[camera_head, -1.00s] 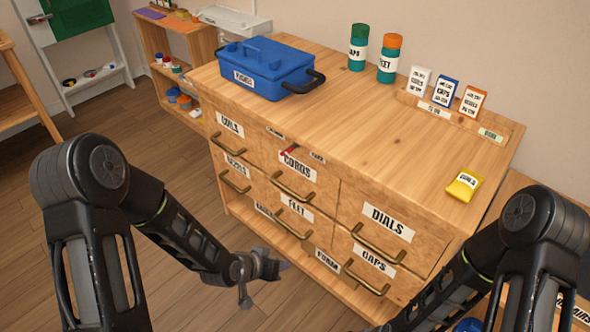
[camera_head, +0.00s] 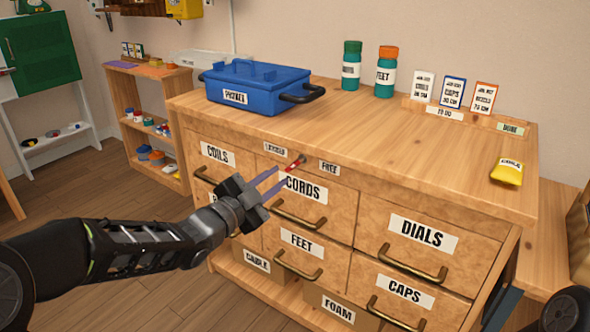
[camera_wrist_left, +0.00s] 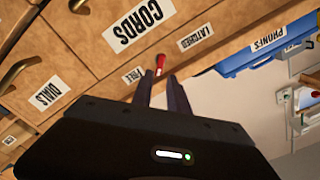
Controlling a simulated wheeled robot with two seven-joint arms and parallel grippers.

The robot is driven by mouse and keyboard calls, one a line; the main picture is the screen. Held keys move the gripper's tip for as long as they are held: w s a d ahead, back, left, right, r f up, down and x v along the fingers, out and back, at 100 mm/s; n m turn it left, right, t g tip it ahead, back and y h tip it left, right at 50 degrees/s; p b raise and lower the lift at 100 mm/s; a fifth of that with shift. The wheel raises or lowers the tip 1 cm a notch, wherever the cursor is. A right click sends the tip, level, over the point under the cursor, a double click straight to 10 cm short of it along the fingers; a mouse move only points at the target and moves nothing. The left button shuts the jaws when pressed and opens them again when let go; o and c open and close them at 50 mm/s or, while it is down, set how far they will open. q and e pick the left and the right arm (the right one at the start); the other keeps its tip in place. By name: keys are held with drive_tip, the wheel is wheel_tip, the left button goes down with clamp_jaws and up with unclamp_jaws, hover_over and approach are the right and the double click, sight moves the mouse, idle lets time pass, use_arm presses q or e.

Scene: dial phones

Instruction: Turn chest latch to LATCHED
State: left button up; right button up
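The chest latch (camera_head: 293,164) is a small red lever on the strip above the CORDS drawer, between the LATCHED label (camera_head: 274,148) and the FREE label (camera_head: 329,168). Its red end slants down and left from its pivot. My left gripper (camera_head: 282,175) is open, its two fingers apart and pointing at the lever from the lower left. In the left wrist view, the red lever (camera_wrist_left: 160,62) shows just beyond and between the fingertips (camera_wrist_left: 158,80); I cannot tell whether they touch it. My right gripper is not in view.
The wooden chest (camera_head: 430,185) has several labelled drawers with protruding handles, including the CORDS handle (camera_head: 298,215) below the latch.

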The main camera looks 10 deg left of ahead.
sight(291, 168)
use_arm(q)
drive_tip(key=shift+w, duration=0.1)
drive_tip(key=b+x, duration=0.1)
drive_tip(key=x, duration=0.5)
drive_tip(key=shift+w+d+f+b, duration=0.1)
drive_tip(key=shift+w+f+b, duration=0.1)
drive_tip(key=shift+b, duration=0.1)
drive_tip(key=shift+w+d+r, duration=0.1)
drive_tip(key=shift+w+d, duration=0.1)
drive_tip(key=shift+w, duration=0.35)
clamp_jaws()
